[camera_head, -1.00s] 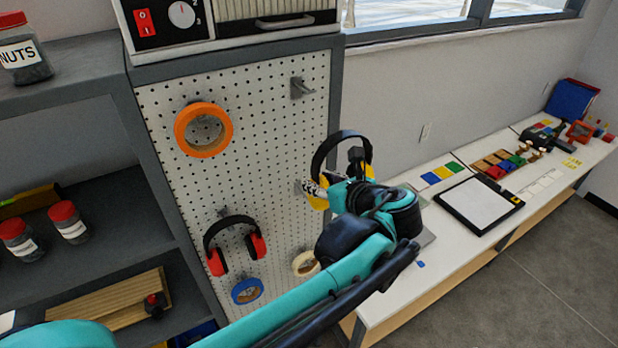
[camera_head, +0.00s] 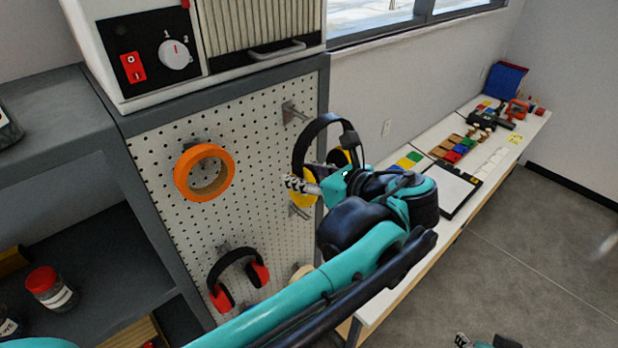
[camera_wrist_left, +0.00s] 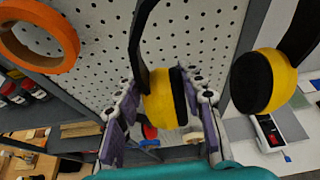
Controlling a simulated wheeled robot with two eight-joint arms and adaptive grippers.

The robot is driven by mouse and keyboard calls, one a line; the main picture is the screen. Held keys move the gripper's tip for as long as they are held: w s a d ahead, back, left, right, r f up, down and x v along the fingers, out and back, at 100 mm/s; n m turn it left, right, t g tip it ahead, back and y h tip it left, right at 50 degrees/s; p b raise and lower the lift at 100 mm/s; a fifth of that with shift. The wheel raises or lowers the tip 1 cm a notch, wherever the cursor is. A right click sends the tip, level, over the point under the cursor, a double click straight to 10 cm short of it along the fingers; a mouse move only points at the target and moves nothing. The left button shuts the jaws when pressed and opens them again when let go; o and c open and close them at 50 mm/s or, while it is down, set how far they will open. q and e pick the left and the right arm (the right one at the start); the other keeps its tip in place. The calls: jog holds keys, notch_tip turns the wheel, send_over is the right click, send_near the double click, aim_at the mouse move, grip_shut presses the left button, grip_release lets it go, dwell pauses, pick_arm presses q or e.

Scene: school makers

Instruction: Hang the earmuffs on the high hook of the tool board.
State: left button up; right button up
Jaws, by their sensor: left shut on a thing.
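The earmuffs (camera_head: 306,134), with a black headband and yellow cups, are held up in front of the right part of the white pegboard tool board (camera_head: 250,165). My left gripper (camera_head: 302,186) is shut on one yellow cup. In the left wrist view that cup (camera_wrist_left: 163,110) sits between the fingers, and the other cup hangs free to the right. The high hook (camera_head: 294,112) is bare, near the board's upper right corner, just up and left of the headband. A lower hook (camera_head: 298,210) shows beneath the gripper. My right gripper (camera_head: 485,341) barely shows at the bottom edge.
An orange tape roll (camera_head: 182,177) and red earmuffs (camera_head: 228,258) hang on the board's left side. A machine (camera_head: 150,62) stands on top of the board's frame. A long white bench (camera_head: 405,255) with a tablet and coloured blocks runs along the wall to the right.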

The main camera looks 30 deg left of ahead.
pick_arm(q)
jog(key=shift+w+a, duration=0.4)
jog(key=shift+a, duration=0.25)
jog(key=shift+w+a+f+b, duration=0.1)
jog(key=shift+w+a, duration=0.2)
jog(key=shift+a, duration=0.55)
jog(key=shift+w+a+f+b, duration=0.1)
jog(key=shift+w+a, duration=0.25)
jog(key=shift+a, duration=0.45)
jog(key=shift+w+a+f+b, duration=0.1)
jog(key=shift+w+a, duration=0.2)
jog(key=shift+a, duration=0.55)
jog(key=shift+w+a+f+b, duration=0.25)
jog(key=shift+a+f+b, duration=0.15)
jog(key=shift+a+f, duration=0.1)
jog(key=o, duration=1.4)
